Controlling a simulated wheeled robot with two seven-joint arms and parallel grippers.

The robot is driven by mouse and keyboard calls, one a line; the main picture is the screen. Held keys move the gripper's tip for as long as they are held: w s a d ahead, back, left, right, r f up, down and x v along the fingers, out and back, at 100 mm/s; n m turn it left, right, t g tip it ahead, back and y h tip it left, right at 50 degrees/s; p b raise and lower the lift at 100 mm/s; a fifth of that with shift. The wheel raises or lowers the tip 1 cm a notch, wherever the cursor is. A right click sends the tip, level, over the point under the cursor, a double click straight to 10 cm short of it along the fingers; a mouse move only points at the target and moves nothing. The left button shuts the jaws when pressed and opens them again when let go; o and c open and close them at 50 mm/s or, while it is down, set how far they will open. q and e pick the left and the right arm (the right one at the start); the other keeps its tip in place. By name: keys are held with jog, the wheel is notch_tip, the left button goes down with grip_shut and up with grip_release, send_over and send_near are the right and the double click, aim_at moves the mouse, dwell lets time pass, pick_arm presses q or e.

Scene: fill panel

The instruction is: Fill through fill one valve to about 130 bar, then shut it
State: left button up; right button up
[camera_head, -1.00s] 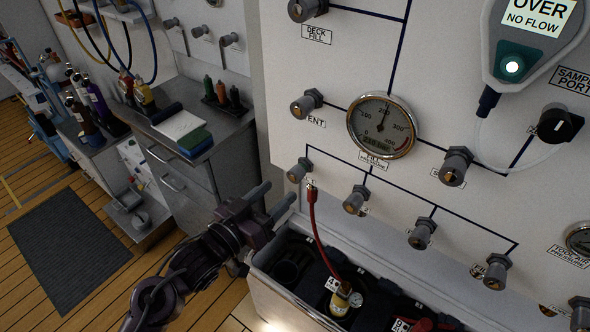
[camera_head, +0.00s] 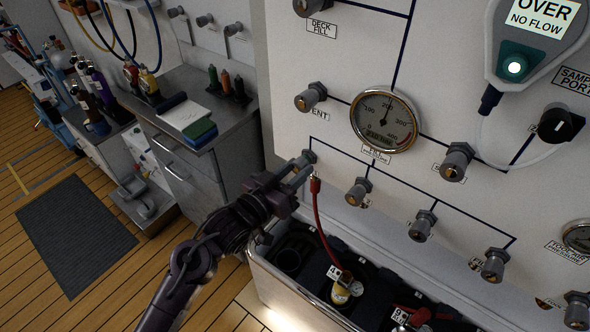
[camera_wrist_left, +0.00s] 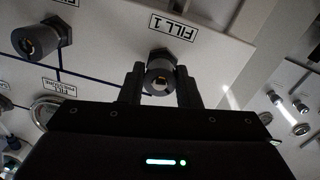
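The fill one valve knob (camera_head: 308,157) is at the left end of the lower valve row on the white panel. The left wrist view shows it (camera_wrist_left: 160,80) under an upside-down FILL 1 label (camera_wrist_left: 173,27). My left gripper (camera_head: 296,174) is at this knob, its two fingers apart on either side of it; contact cannot be told. The round fill pressure gauge (camera_head: 384,121), marked up to 400, is above right; its needle and small readout are too small to read surely. A red hose (camera_head: 319,215) runs from below the valve to a yellow cylinder (camera_head: 342,291). My right gripper is not in view.
Other knobs (camera_head: 358,191) continue rightward along the row. An open bin (camera_head: 289,290) with cylinders stands below the panel. A grey meter (camera_head: 514,66) reads OVER, NO FLOW.

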pick_arm(q)
jog(key=shift+c, duration=0.5)
jog(key=shift+m, duration=0.4)
jog(key=m, duration=0.4)
jog(key=shift+m, duration=0.3)
jog(key=m+b, duration=0.1)
jog(key=m, duration=0.4)
jog(key=shift+m+y+b, duration=0.3)
jog(key=o, duration=1)
jog(key=shift+a, duration=0.1)
